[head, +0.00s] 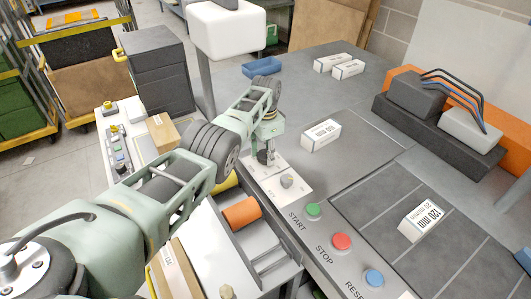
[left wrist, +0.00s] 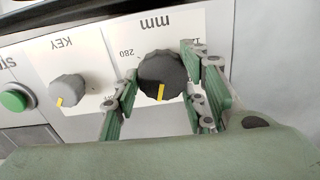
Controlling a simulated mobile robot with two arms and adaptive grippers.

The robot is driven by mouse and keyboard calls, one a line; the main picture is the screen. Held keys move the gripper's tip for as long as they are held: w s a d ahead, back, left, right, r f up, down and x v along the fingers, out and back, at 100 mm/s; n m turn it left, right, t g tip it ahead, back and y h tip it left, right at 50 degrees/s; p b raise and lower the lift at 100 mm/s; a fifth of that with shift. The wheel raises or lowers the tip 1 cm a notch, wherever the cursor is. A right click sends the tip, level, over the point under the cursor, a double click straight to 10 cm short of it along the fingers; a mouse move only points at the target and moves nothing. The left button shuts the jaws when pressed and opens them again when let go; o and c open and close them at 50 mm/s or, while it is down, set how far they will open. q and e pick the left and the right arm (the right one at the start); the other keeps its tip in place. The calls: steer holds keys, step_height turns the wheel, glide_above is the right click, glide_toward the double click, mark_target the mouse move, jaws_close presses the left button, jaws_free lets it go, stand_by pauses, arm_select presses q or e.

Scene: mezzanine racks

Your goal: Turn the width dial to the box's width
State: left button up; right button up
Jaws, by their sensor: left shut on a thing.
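The width dial (left wrist: 162,78) is a black ribbed knob with a yellow mark, on a white plate marked "mm" in the left wrist view. The mark points to the bottom of that picture, near upright. A "280" shows beside the dial; another number is partly hidden by a finger. My left gripper (head: 266,154) is over the panel in the head view, its fingers on both sides of the dial and shut on it. A white box (head: 421,221) with printed millimetre sizes lies on the dark grey panels at right; its label is too small to read surely. My right gripper is out of view.
A grey key knob (left wrist: 67,90) sits beside the dial, also seen in the head view (head: 288,181). Green (head: 313,210), red (head: 342,241) and blue (head: 374,277) buttons line the panel. Other white boxes (head: 321,135) and a blue tray (head: 262,67) stand behind.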

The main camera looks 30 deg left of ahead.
arm_select(q)
steer(key=n, duration=0.3)
steer(key=shift+s+d+f+n, duration=0.1)
steer(key=shift+d+f+n, duration=0.1)
steer(key=shift+n, duration=0.2)
steer(key=n, duration=0.3)
steer(key=shift+b, duration=0.4)
steer(key=n, duration=0.6)
steer(key=n+b, duration=0.1)
steer(key=shift+w+r+n, duration=0.1)
steer(key=shift+w+n, duration=0.15)
steer(key=shift+n, duration=0.15)
steer(key=n, duration=0.3)
steer(key=shift+n+b, duration=0.3)
steer(key=n, duration=0.3)
steer(key=shift+w+a+r+n, duration=0.1)
steer(key=shift+n, duration=0.2)
steer(key=n, duration=0.4)
steer(key=shift+w+a+r, duration=0.1)
steer(key=shift+a, duration=0.05)
steer(key=shift+n, duration=0.8)
steer(key=shift+w+a+r, duration=0.1)
